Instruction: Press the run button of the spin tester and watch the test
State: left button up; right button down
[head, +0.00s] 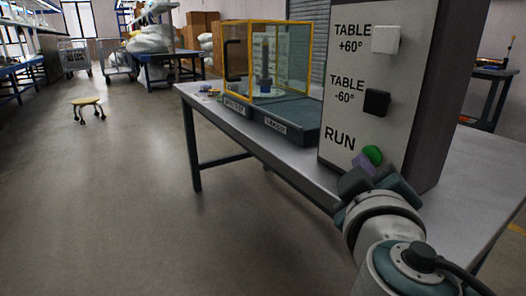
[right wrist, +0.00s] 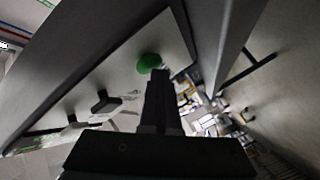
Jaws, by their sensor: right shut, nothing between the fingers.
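The round green RUN button (head: 372,154) sits low on the grey control box (head: 350,115), beside the word RUN. It also shows in the right wrist view (right wrist: 149,62). My right gripper (head: 364,166) is shut and empty, its fingertips right at the button's lower left edge in the head view. In the right wrist view the closed fingers (right wrist: 160,85) overlap the button's lower right edge; whether they touch it I cannot tell. The tester enclosure (head: 310,58) has a yellow frame and clear panels, with an upright tube-like piece (head: 265,68) inside. My left gripper is out of view.
Above RUN are a white button (head: 386,39) marked TABLE +60° and a black one (head: 377,102) marked TABLE -60°. A dark labelled tray (head: 290,122) lies before the enclosure on the table (head: 218,128). The floor at left is open, with a yellow-topped stool (head: 86,101).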

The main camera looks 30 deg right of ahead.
jog(key=shift+a, duration=0.1)
jog(key=shift+s+a, duration=0.15)
jog(key=shift+a, duration=0.95)
jog(key=shift+a+b, duration=0.1)
jog(key=shift+b, duration=0.2)
jog(key=shift+s+a+b, duration=0.15)
jog(key=shift+a+b, duration=0.55)
jog(key=shift+a, duration=1.7)
